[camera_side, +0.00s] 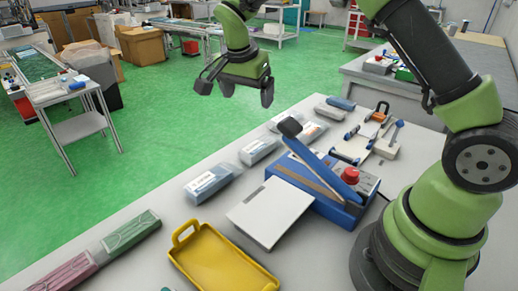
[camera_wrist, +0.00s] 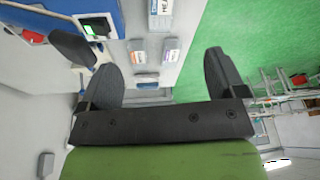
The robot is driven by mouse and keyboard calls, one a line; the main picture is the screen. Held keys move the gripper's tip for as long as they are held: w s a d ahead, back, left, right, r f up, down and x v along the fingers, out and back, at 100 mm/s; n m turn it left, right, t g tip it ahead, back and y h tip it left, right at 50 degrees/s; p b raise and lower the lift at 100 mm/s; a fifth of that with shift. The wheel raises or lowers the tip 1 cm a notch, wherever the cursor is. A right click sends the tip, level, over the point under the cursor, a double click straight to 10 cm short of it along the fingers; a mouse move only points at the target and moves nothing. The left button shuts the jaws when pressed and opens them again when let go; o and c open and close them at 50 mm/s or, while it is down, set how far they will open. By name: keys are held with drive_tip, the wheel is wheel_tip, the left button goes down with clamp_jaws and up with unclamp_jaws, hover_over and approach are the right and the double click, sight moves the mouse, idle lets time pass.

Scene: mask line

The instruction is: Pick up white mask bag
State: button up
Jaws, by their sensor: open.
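Several flat mask bags lie in a row along the table's far edge. Pale, whitish ones in the side view include a bag with a blue-grey label (camera_side: 212,181), a white bag (camera_side: 258,151) and a small pale bag (camera_side: 328,113). I cannot tell which one the task names. My gripper (camera_side: 235,90) hangs above the floor side of the table, open and empty, well clear of the bags.
A green bag (camera_side: 130,232) and a pink bag (camera_side: 72,272) lie at the near left. A blue sealing machine (camera_side: 325,188) with a raised arm and a white plate (camera_side: 270,212) stands mid-table. A yellow tray (camera_side: 222,262) is in front. Tools (camera_side: 376,135) lie behind the machine.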

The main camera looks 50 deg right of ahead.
sight(259, 145)
drive_tip(key=d+f+m, duration=0.1)
drive_tip(key=f, duration=0.2)
drive_tip(key=w+d+f+h, duration=0.1)
drive_tip(key=f, duration=0.3)
drive_tip(key=w+d+f+m+g, duration=0.1)
drive_tip(key=f, duration=0.3)
drive_tip(key=shift+w+f+m, duration=0.2)
drive_tip(key=shift+m, duration=0.1)
drive_tip(key=shift+s+d+x, duration=0.1)
drive_tip(key=shift+d+x, duration=0.05)
drive_tip(key=shift+x, duration=1.45)
drive_tip(key=shift+s+d+x, duration=0.1)
drive_tip(key=shift+d+x, duration=0.05)
drive_tip(key=shift+x, duration=1.45)
drive_tip(key=shift+r, duration=0.2)
drive_tip(key=c, duration=1)
